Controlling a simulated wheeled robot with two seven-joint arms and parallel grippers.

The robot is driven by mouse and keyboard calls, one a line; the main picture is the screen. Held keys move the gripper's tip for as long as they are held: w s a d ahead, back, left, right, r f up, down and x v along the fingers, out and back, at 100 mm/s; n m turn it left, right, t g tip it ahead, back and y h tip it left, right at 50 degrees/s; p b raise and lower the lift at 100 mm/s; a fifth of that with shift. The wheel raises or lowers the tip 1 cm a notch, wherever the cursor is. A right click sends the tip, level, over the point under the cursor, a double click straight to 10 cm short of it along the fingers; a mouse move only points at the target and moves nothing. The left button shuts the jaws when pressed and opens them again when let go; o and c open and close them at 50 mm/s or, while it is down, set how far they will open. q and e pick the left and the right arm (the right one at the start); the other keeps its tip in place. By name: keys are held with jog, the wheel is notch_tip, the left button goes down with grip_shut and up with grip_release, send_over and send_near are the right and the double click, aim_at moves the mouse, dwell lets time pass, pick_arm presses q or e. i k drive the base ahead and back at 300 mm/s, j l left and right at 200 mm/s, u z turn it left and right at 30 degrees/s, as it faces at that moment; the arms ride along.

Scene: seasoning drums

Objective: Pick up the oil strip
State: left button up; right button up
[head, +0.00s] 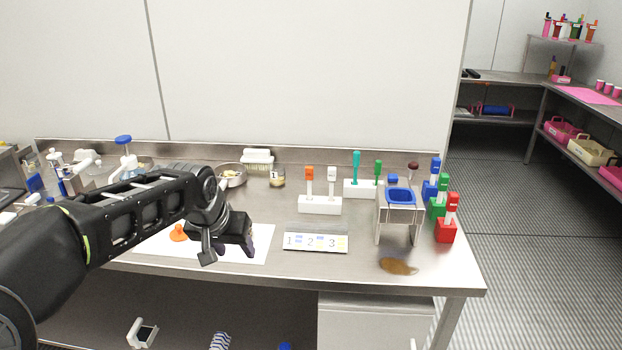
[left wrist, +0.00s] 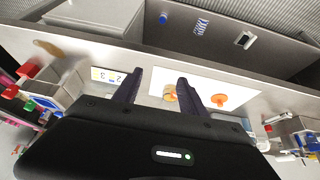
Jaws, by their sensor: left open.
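My left gripper (head: 228,250) is open and empty above the white sheet (head: 262,232), near the table's front edge. Its two fingers show apart in the left wrist view (left wrist: 158,88). An orange piece (head: 178,233) lies on the sheet left of the gripper and shows in the left wrist view (left wrist: 220,99). A small tan and orange item (left wrist: 170,92) lies on the sheet between the fingers in that view; the gripper hides it in the head view. I cannot tell for certain which thing is the oil strip. My right gripper is not in view.
A numbered card (head: 316,242) lies right of the sheet. A white holder (head: 320,205) bears orange- and white-topped tools. A metal stand (head: 398,215) with a blue top and red, green and blue holders (head: 445,232) stand at right. A brown puddle (head: 398,266) lies near the front edge.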

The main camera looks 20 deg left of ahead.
aim_at(309, 170)
jog(key=i, duration=1.45)
